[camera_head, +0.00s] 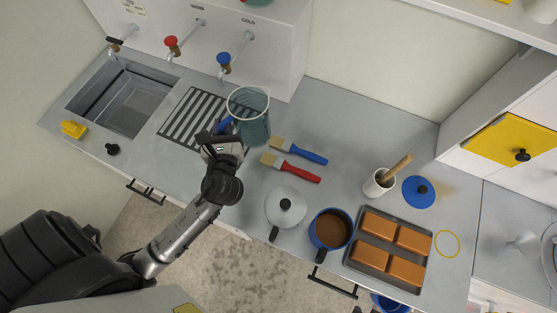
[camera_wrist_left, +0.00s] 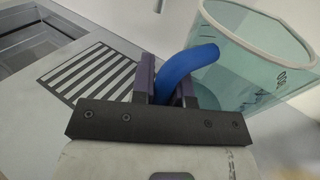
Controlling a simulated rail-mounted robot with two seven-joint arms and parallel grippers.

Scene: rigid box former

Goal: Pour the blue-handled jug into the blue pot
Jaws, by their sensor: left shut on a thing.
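The clear, greenish jug (camera_head: 251,119) is at the end of my left arm, over the counter beside the striped drain grille. My left gripper (camera_head: 223,134) is shut on its blue handle, which shows between the fingers in the left wrist view (camera_wrist_left: 184,66). The jug's wall with printed marks shows in the left wrist view (camera_wrist_left: 265,60). I cannot tell whether the jug touches the counter. The blue pot (camera_head: 331,229) stands at the counter's front edge to the right, uncovered, with brown contents and a dark handle. My right gripper is not in view.
Two brushes, blue-handled (camera_head: 300,151) and red-handled (camera_head: 292,168), lie right of the jug. A grey lid (camera_head: 286,206) lies left of the pot. A tray of brown blocks (camera_head: 423,284), a white crock (camera_head: 377,184) and a blue lid (camera_head: 418,192) are to the right. Taps stand behind the sink.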

